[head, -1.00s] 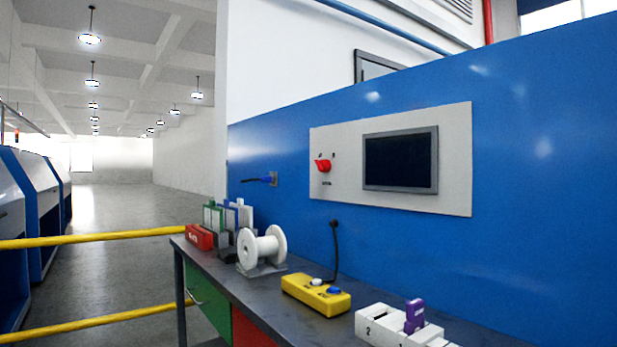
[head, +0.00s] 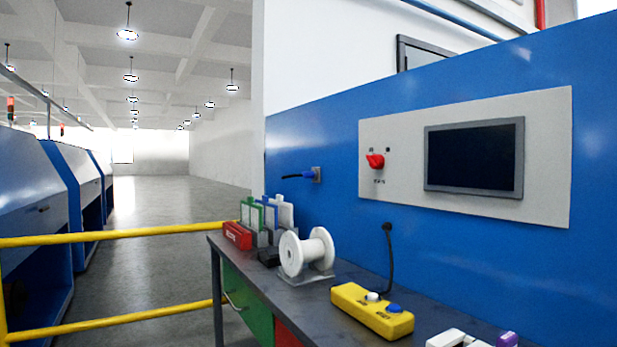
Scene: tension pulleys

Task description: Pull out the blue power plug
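The blue power plug (head: 308,175) sits in a grey socket plate (head: 317,174) on the blue wall panel, left of the control panel. A short stretch of its dark cable sticks out to the left. Neither of my grippers shows in the head view.
A dark workbench (head: 300,303) runs below the plug. It bears a red box (head: 237,235), green and blue holders, a white spool (head: 306,252), a yellow button box (head: 371,311) and white blocks. Yellow rails (head: 120,234) stand left of the bench, with open floor (head: 165,207) beyond.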

